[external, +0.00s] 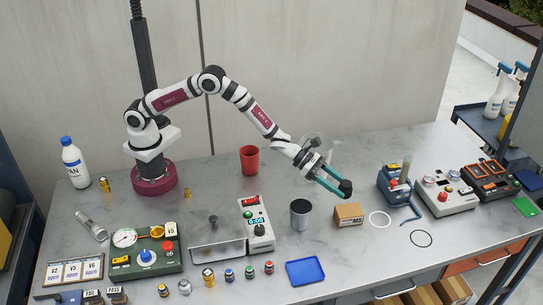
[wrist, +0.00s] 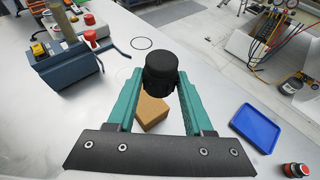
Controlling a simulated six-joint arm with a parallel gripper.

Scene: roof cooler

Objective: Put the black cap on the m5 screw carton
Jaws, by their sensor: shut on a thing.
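My gripper (external: 334,187) has teal fingers that are shut on the black cap (external: 346,188). In the wrist view the black cap (wrist: 161,72) sits between the fingertips of my gripper (wrist: 160,85). The m5 screw carton (external: 348,215) is a small brown cardboard box with a printed label, lying on the grey table. The cap is held in the air above the carton, apart from it. In the wrist view the carton (wrist: 151,110) shows below the cap, partly hidden by the cap and a finger.
A grey metal cup (external: 300,214) stands left of the carton. A white ring (external: 380,219) and a black ring (external: 421,239) lie to its right. A blue tray (external: 305,272) lies in front.

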